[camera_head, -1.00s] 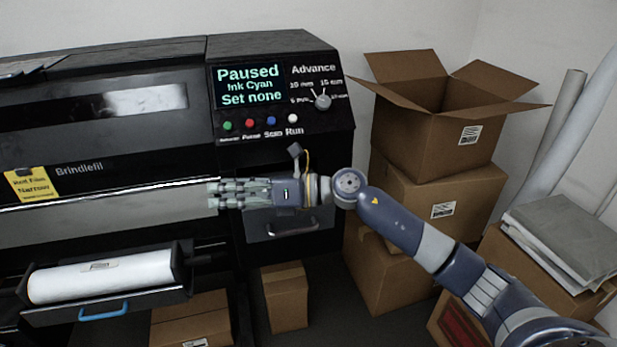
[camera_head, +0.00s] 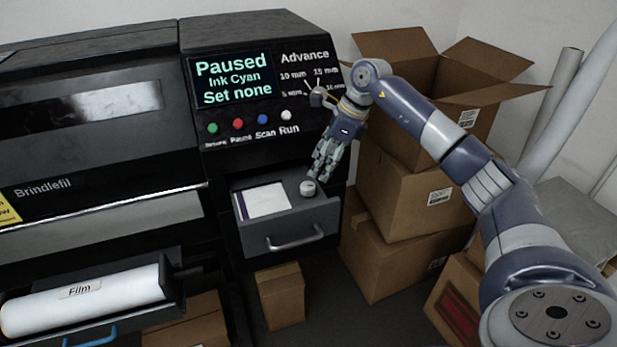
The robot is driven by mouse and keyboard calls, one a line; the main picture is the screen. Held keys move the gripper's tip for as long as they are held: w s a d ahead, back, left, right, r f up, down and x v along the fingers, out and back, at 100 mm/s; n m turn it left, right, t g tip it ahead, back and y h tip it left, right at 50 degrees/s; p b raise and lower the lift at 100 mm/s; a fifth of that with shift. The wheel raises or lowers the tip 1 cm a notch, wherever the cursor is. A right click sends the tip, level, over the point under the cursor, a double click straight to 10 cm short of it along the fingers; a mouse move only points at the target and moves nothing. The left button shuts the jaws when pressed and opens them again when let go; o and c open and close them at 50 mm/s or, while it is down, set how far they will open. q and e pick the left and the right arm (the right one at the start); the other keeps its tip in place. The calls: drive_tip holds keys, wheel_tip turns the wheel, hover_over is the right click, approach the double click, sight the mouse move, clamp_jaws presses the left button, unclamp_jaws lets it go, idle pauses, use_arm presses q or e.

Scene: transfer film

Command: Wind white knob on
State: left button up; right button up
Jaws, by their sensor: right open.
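The screen (camera_head: 232,79) reads "Paused, Ink Cyan, Set none". My left gripper is not in view.
Green, red, blue and white buttons (camera_head: 286,115) line the panel. A film roll (camera_head: 85,299) lies in a lower tray at left. Stacked cardboard boxes (camera_head: 405,195) stand close at right.

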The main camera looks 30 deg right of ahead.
sight(308, 185)
drive_tip(key=p+x, duration=0.1)
drive_tip(key=x, duration=0.4)
drive_tip(key=shift+w+a+p, duration=0.1)
drive_tip(key=shift+w+p, duration=0.05)
drive_tip(key=shift+p, duration=0.15)
drive_tip(key=x, duration=0.2)
drive_tip(key=shift+f+p, duration=0.3)
drive_tip(key=shift+f, duration=0.1)
drive_tip(key=shift+w, duration=0.1)
drive_tip(key=shift+c, duration=0.9)
drive_tip(key=c, duration=0.9)
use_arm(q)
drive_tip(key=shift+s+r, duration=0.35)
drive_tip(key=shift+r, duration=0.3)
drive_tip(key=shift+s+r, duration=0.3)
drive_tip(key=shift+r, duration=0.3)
